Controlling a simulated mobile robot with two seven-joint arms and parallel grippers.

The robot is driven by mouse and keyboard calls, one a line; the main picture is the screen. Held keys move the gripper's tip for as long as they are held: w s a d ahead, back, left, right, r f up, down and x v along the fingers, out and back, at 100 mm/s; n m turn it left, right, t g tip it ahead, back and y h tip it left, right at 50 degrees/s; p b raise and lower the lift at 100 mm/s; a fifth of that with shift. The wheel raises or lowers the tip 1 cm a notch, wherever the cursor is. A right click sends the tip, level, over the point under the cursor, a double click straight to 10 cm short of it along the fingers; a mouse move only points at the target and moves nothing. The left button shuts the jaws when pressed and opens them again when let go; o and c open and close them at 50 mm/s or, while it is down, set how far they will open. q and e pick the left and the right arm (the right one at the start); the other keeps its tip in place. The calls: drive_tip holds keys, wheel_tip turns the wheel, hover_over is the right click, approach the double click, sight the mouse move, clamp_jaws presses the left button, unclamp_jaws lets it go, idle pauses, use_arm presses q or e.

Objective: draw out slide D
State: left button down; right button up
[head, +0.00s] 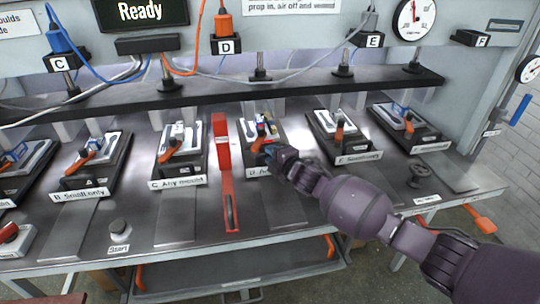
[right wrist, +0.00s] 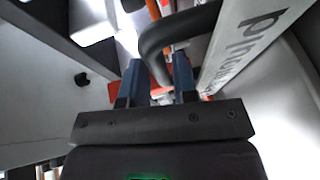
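Slide D (head: 257,171) is a dark slide plate with a white "D" label on its front edge, in the middle of the bench in the head view. A mould with red, blue and orange parts (head: 265,130) sits on it. My right gripper (head: 270,152) is at the front of slide D, partly hiding its label. In the right wrist view the two blue fingers (right wrist: 157,75) are apart, with a black curved handle (right wrist: 160,45) reaching in between them. I cannot tell whether they touch it. My left gripper is not in view.
A black crossbar (head: 210,92) runs above the slides. The bench strip in front of D (head: 270,212) is bare.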

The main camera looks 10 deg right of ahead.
drive_tip(key=shift+w+a+f, duration=0.1)
drive_tip(key=shift+w+a, duration=0.15)
drive_tip(key=shift+w, duration=0.35)
drive_tip(key=shift+c, duration=0.2)
clamp_jaws()
